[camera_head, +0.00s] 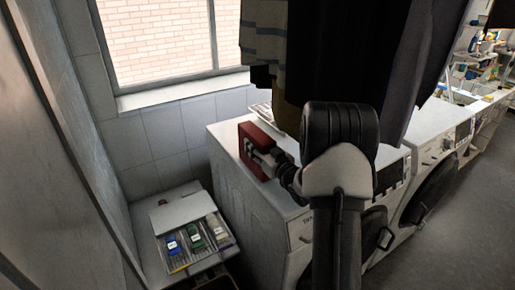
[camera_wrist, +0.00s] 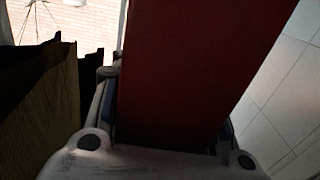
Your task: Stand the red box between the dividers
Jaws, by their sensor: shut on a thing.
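The red box (camera_head: 262,134) is upright at the left end of the washer top; I cannot tell whether it touches the top. My gripper (camera_head: 258,154) is shut on it from the near right side. In the wrist view the red box (camera_wrist: 195,65) fills the middle, between the two fingers of my gripper (camera_wrist: 168,122). A rack (camera_head: 190,267) at lower left holds a blue item (camera_head: 172,246), a green item (camera_head: 195,239) and a pale item (camera_head: 219,231) in a row. Its thin dividers are too small to tell apart clearly.
The rack stands on a low white surface (camera_head: 143,222) by the tiled wall. The white washer (camera_head: 235,190) rises between it and my arm. A pale slatted object (camera_head: 267,114) lies behind the red box. Dark hanging clothes (camera_head: 335,50) are close above my arm.

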